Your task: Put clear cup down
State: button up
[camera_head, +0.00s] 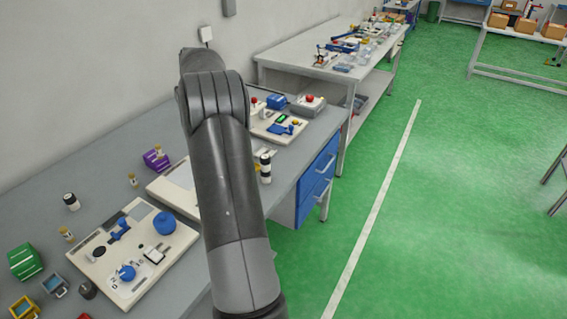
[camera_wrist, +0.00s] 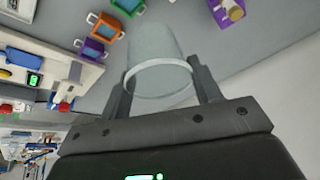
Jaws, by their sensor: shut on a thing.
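The clear cup (camera_wrist: 155,42) is a see-through, pale vessel with a light ring-shaped rim toward my gripper. My gripper (camera_wrist: 160,72) is shut on the clear cup, with one dark finger on each side near the rim. Its body points away from the wrist over the grey table top (camera_wrist: 200,42). I cannot tell whether the cup touches the table. In the head view my arm is in front, and the cup and gripper are hidden.
In the wrist view an orange container (camera_wrist: 106,27), a purple container (camera_wrist: 93,49) and a purple block (camera_wrist: 228,13) are near the cup. A control panel (camera_head: 183,238) and a green block (camera_head: 25,262) are on the workbench (camera_head: 125,172). A second bench (camera_head: 283,56) stands behind.

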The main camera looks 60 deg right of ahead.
jog(key=s+d+m, duration=0.1)
jog(key=s+d, duration=0.4)
jog(key=s, duration=0.7)
jog(key=s+d, duration=0.5)
jog(key=s, duration=0.8)
jog(key=s+d+m, duration=0.1)
jog(key=s+d, duration=0.5)
jog(key=s, duration=0.6)
jog(key=shift+h, duration=0.4)
jog(key=w+f, duration=0.3)
jog(key=f, duration=0.1)
jog(key=w+f, duration=0.8)
jog(key=shift+w+a+f, duration=0.15)
jog(key=shift+w+a, duration=0.1)
jog(key=shift+a, duration=0.05)
jog(key=shift+f, duration=1.85)
jog(key=o, duration=1)
jog(key=shift+f, duration=0.15)
